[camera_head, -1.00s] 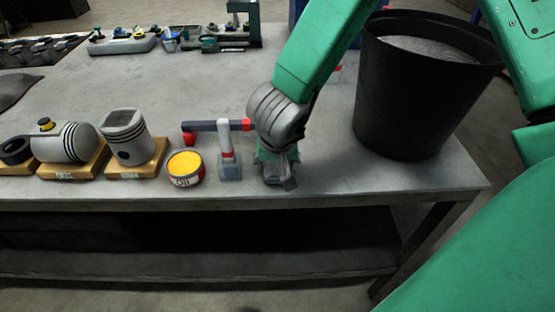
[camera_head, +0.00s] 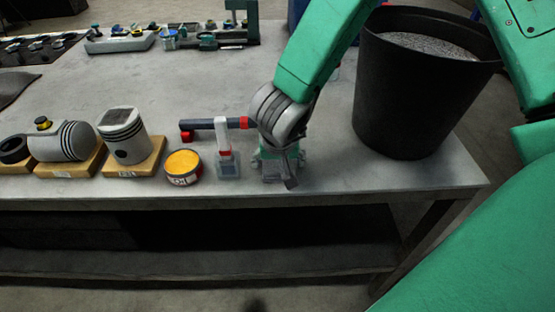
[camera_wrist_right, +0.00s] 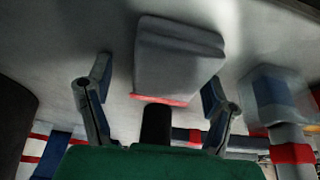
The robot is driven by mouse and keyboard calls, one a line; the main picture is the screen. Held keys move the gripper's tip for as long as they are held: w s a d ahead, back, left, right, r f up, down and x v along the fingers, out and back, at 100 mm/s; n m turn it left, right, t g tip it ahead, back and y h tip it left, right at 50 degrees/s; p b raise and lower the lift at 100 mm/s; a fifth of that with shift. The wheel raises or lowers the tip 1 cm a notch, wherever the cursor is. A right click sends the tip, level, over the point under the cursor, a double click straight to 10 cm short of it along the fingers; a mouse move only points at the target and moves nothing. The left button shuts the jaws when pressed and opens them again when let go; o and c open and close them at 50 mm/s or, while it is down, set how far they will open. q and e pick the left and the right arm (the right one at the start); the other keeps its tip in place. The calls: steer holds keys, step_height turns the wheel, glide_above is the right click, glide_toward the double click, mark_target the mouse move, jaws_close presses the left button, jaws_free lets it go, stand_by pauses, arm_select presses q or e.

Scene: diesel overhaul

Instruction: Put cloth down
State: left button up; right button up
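My right gripper (camera_head: 278,174) points down just above the near part of the workbench, right of the red-ended tool. In the right wrist view its two fingers (camera_wrist_right: 158,78) are spread apart. A grey, block-like folded piece with a reddish edge (camera_wrist_right: 180,55) lies on the bench top between and beyond the fingers; it looks like the cloth, but I cannot be sure. A gap shows at the left finger; the right fingertip is close to the piece, and I cannot tell whether it touches. In the head view the gripper hides this piece. My left gripper is not in view.
A dark bucket (camera_head: 405,100) stands at the bench's right end. Left of the gripper are a clear-based stand (camera_head: 228,165), a dark bar with red ends (camera_head: 205,124), a yellow-topped tin (camera_head: 183,165) and a piston (camera_head: 125,140).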

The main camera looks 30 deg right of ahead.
steer(key=shift+s, duration=0.1)
steer(key=shift+d, duration=0.1)
steer(key=shift+r+b, duration=0.55)
steer(key=shift+r, duration=0.1)
steer(key=p+v, duration=0.4)
steer(key=v, duration=0.9)
steer(key=shift+p, duration=0.4)
steer(key=shift+d, duration=0.1)
